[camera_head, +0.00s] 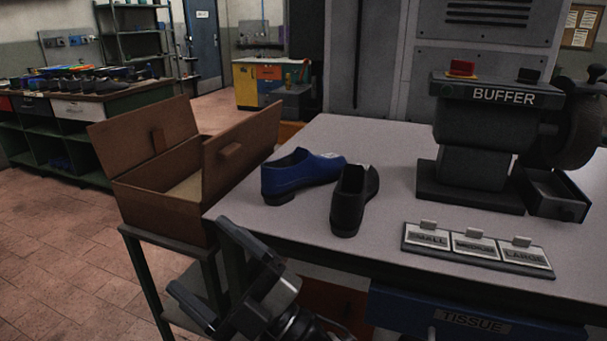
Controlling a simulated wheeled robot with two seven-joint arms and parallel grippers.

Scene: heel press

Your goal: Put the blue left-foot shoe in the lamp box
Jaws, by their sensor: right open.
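A blue shoe (299,174) stands upright on the grey table, its heel toward the lower left. A black shoe (354,200) stands close at its right, with its heel toward the front edge. An open brown box (160,205) with raised flaps sits on a dark stand left of the table; no lamp label shows, so I cannot tell if it is the lamp box. My right gripper (204,264) is open and empty, low in front of the table and below the box. My left gripper is not in view.
The table (400,160) bears a buffer machine (486,135) at the right and a size tray (476,250) near the front edge. A blue tissue drawer (470,318) is below the tabletop. A green workbench (90,125) stands behind at the left. Floor is clear at the left.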

